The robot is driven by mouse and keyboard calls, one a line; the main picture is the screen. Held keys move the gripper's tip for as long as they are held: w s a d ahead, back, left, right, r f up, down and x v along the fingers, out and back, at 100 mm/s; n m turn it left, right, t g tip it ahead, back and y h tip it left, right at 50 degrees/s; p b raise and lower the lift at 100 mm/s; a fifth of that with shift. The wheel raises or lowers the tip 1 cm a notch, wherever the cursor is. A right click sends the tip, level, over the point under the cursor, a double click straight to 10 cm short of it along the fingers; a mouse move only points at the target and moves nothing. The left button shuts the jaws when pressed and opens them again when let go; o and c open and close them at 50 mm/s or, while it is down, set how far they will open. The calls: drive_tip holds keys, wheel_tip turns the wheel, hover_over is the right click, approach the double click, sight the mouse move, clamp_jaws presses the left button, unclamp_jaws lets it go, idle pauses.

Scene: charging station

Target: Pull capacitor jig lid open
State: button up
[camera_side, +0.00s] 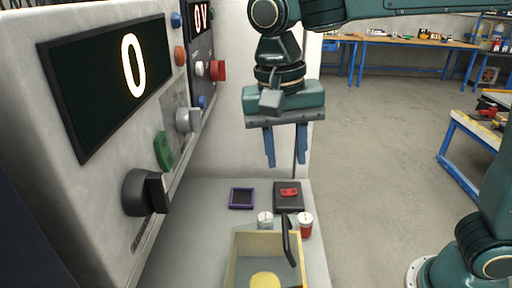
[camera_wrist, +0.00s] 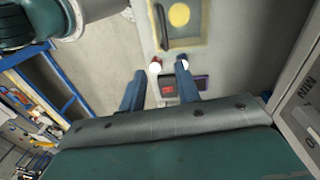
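The capacitor jig looks to be the pale yellow box (camera_side: 236,250) on the bench at the bottom of the side view; its near end is cut off. A black curved handle (camera_side: 291,243) rises at its right side, and a yellow disc (camera_side: 265,280) shows inside. In the wrist view the box (camera_wrist: 182,44) is at the top, with the disc (camera_wrist: 179,15) and the dark handle (camera_wrist: 162,28). I cannot tell the lid's exact position. My gripper (camera_side: 286,164) is open and empty, pointing down above the bench, beyond the box and apart from it. Its fingers (camera_wrist: 160,90) also show in the wrist view.
A dark block with a red part (camera_side: 288,194), a purple-framed square (camera_side: 241,198), a white-topped cylinder (camera_side: 265,220) and a red one (camera_side: 305,227) sit beyond the box. A panel with knobs (camera_side: 147,192) and a display reading 0 (camera_side: 110,85) stands at left.

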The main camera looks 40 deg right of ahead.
sight(285, 228)
drive_tip(key=shift+w+a+f+m, duration=0.1)
drive_tip(key=shift+a+f+m, duration=0.1)
drive_tip(key=shift+a, duration=0.4)
drive_tip(key=shift+w+a+f+m, duration=0.1)
drive_tip(key=shift+a+m, duration=0.1)
drive_tip(key=shift+a, duration=0.35)
drive_tip(key=f, duration=0.4)
drive_tip(key=s+d+f, duration=0.1)
drive_tip(key=f, duration=0.8)
drive_tip(key=shift+s+d+f, duration=0.3)
drive_tip(key=shift+d, duration=0.05)
clamp_jaws()
